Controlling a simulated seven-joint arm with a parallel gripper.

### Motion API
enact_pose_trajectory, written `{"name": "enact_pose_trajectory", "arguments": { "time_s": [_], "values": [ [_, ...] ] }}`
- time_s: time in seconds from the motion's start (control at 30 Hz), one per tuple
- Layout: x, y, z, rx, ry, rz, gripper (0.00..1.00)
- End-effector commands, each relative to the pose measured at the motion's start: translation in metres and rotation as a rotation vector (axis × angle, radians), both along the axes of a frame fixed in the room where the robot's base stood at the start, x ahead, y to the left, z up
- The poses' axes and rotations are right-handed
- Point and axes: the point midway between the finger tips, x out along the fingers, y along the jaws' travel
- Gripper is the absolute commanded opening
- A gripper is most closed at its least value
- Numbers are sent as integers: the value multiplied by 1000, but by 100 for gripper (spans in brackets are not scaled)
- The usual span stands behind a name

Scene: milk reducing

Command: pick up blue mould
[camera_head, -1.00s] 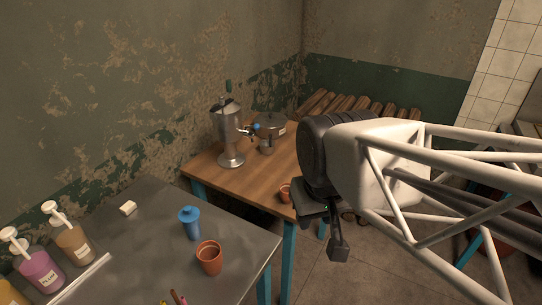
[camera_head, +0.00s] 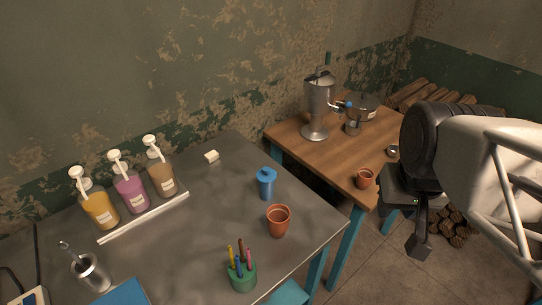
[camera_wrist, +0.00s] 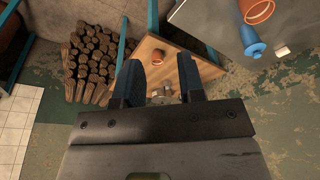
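In the wrist view the blue mould (camera_wrist: 251,40) shows at the upper right, next to the terracotta cup (camera_wrist: 258,10). My gripper (camera_wrist: 160,62) has its two dark fingers apart with nothing held between them. In the head view my gripper (camera_head: 418,240) hangs at the right, beyond the grey table's right edge and well away from the mould.
Pump bottles (camera_head: 130,190) stand at the table's back left. A green pen pot (camera_head: 242,272) stands near the front, and a white block (camera_head: 211,156) lies at the back. A wooden table (camera_head: 340,155) behind holds a metal urn (camera_head: 318,108), a pot (camera_head: 362,107) and another cup (camera_head: 365,179).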

Motion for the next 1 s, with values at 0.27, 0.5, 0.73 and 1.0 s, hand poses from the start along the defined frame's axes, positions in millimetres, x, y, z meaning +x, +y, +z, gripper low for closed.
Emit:
{"name": "enact_pose_trajectory", "arguments": {
  "time_s": [0.27, 0.5, 0.73, 1.0],
  "values": [
    [0, 0, 0, 0, 0, 0, 36],
    [0, 0, 0, 0, 0, 0, 45],
    [0, 0, 0, 0, 0, 0, 81],
    [0, 0, 0, 0, 0, 0, 84]
  ]
}}
